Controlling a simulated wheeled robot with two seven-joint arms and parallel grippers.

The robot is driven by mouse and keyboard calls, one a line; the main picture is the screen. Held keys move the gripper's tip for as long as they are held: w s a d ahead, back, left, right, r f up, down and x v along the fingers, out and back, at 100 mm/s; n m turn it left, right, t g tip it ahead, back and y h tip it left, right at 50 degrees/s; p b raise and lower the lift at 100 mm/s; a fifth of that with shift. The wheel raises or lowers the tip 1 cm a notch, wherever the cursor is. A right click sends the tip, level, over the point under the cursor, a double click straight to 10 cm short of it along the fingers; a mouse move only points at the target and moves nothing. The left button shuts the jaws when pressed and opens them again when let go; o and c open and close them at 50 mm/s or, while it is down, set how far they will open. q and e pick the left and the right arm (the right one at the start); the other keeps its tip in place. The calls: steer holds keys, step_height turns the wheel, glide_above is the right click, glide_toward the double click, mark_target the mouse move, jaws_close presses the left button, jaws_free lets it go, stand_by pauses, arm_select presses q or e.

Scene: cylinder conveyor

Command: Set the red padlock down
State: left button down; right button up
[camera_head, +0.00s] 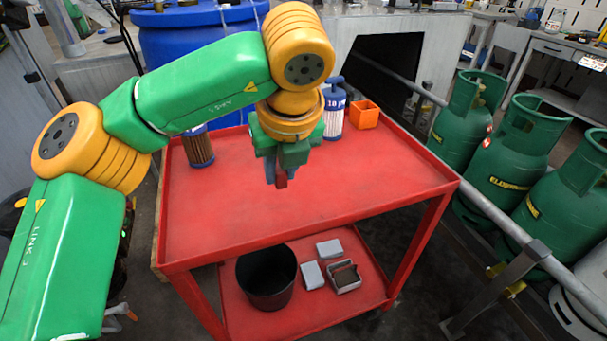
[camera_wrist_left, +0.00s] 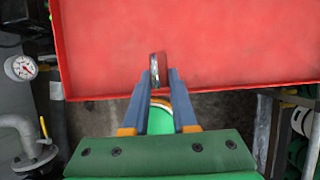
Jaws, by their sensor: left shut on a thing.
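The red padlock (camera_head: 281,181) is small and partly hidden between the fingers of my left gripper (camera_head: 278,172). In the head view it hangs below the fingers, over the middle of the red table top (camera_head: 330,190). The left wrist view shows the padlock (camera_wrist_left: 157,66) edge-on between the two blue-grey fingertips (camera_wrist_left: 159,74), with a metallic edge and the red top (camera_wrist_left: 230,45) behind it. My left gripper is shut on it. I cannot tell how large the gap between the padlock and the top is. My right gripper is in neither view.
A brown ribbed cylinder (camera_head: 199,151) stands at the back left of the top. A blue and white cylinder (camera_head: 334,112) and an orange box (camera_head: 364,114) stand at the back right. The front and right are clear. A black bucket (camera_head: 266,290) and grey boxes are on the lower shelf.

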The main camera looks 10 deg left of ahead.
arm_select(q)
steer(key=w+f, duration=0.5)
steer(key=shift+w+f, duration=0.2)
steer(key=f, duration=0.4)
steer(key=shift+w, duration=0.4)
steer(key=shift+s+f, duration=0.1)
steer(key=c, duration=0.7)
jaws_free()
steer(key=shift+d+r, duration=0.1)
steer(key=shift+r, duration=0.4)
steer(key=v, duration=1.1)
steer(key=shift+s+d+r+p, duration=0.1)
steer(key=shift+r+p, duration=0.1)
steer(key=shift+p, duration=0.2)
